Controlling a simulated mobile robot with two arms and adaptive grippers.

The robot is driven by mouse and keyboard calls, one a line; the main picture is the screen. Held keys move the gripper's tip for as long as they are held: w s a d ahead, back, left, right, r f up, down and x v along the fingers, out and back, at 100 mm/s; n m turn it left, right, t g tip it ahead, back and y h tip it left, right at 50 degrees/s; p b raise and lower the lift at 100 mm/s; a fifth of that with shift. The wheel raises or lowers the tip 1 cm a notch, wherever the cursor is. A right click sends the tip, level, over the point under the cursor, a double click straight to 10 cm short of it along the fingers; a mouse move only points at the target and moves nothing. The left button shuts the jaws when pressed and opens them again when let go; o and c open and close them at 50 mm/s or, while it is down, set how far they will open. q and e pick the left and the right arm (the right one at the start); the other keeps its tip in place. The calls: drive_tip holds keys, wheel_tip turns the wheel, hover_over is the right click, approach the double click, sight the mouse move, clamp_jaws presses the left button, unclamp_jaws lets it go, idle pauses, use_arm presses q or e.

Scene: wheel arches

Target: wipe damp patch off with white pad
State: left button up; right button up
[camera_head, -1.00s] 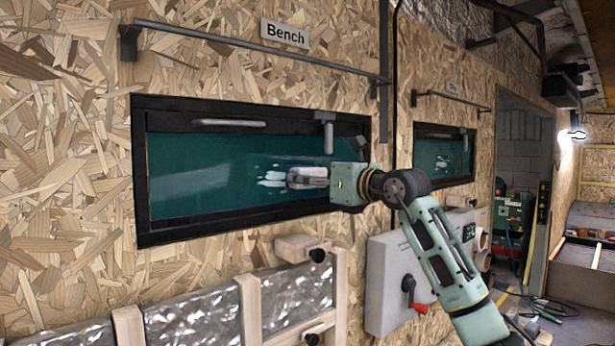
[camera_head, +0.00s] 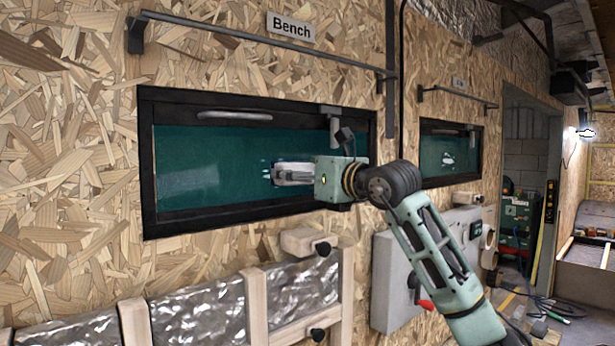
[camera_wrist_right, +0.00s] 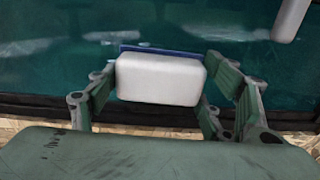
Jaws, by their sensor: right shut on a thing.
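The white pad (camera_wrist_right: 160,80) with a blue edge is held between the fingers of my right gripper (camera_head: 292,173), which is shut on it. In the right wrist view, the gripper (camera_wrist_right: 165,92) has a finger on each side of the pad. The pad is at the dark green pane (camera_head: 205,165) under the "Bench" sign; I cannot tell whether it touches. Pale streaks of the damp patch (camera_wrist_right: 110,37) show on the pane beyond the pad. In the head view, the gripper mostly hides the patch. My left gripper is not in view.
A black frame (camera_head: 148,190) surrounds the pane, with a handle (camera_head: 233,115) along its top. A rail (camera_head: 260,50) runs above. A second, smaller window (camera_head: 445,155) with a pale mark is farther right.

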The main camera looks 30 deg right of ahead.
drive_tip(key=shift+s+a+b, duration=0.25)
drive_tip(key=shift+a+b, duration=0.1)
drive_tip(key=shift+a, duration=1.3)
drive_tip(key=shift+s+a+b, duration=0.2)
drive_tip(key=shift+a+b, duration=0.1)
drive_tip(key=shift+a, duration=1.3)
drive_tip(key=shift+d, duration=0.15)
drive_tip(key=shift+s+f+b, duration=0.15)
drive_tip(key=shift+s+b, duration=0.4)
drive_tip(key=shift+s+d+b, duration=0.2)
drive_tip(key=shift+s+b, duration=0.3)
drive_tip(key=shift+s, duration=0.7)
drive_tip(key=shift+s+d+b, duration=0.2)
drive_tip(key=shift+s+b, duration=0.3)
drive_tip(key=shift+s, duration=0.7)
drive_tip(key=shift+s, duration=0.1)
drive_tip(key=s, duration=0.1)
drive_tip(key=s+b, duration=0.1)
drive_tip(key=shift+s+d, duration=0.2)
drive_tip(key=shift+s, duration=0.2)
